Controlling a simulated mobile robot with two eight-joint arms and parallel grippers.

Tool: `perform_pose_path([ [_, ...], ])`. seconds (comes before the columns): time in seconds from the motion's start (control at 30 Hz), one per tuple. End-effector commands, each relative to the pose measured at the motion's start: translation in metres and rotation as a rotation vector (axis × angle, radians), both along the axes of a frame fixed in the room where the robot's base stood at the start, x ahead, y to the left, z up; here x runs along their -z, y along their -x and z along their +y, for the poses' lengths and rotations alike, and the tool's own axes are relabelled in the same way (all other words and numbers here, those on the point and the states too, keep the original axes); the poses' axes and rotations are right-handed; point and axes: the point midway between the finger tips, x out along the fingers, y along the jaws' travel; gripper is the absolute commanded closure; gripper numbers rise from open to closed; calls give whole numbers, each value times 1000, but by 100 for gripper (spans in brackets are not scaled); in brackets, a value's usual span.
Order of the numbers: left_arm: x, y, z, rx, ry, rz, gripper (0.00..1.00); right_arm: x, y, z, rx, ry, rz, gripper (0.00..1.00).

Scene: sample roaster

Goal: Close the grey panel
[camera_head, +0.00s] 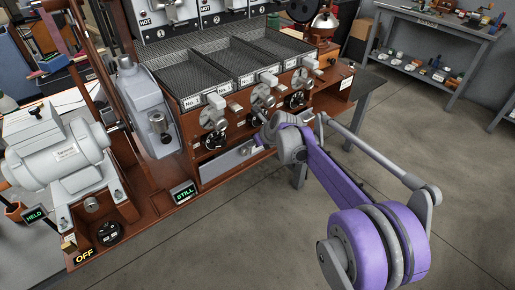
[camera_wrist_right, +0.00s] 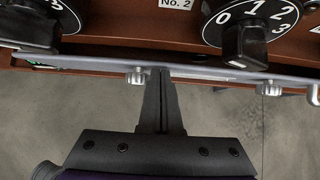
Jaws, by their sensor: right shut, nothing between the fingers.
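The grey panel (camera_head: 222,166) is a long flat plate low on the front of the wooden roaster cabinet, below the black dials. In the right wrist view the grey panel (camera_wrist_right: 205,68) is seen nearly edge-on, as a slanting strip with small round knobs along it. A dark gap shows behind part of it. My right gripper (camera_head: 262,140) is at the panel's right part, which it and the arm partly hide. In the wrist view my right gripper (camera_wrist_right: 161,75) is shut and empty, its tips at the panel's edge; contact cannot be told. My left gripper is not in view.
Numbered dials (camera_wrist_right: 250,25) sit just above the panel. Mesh trays (camera_head: 205,75) stand on top of the cabinet. The floor (camera_head: 235,245) in front is clear.

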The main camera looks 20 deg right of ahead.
Motion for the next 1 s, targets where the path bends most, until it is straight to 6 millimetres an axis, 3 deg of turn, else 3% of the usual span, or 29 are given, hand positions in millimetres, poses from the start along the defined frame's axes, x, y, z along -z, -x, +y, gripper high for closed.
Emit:
perform_pose_path([
  [0.4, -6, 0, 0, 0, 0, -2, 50, -5, -18, 7, 0, 0, 0, 100],
  [1.0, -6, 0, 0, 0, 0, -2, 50, -5, -20, 7, -1, -1, -2, 100],
])
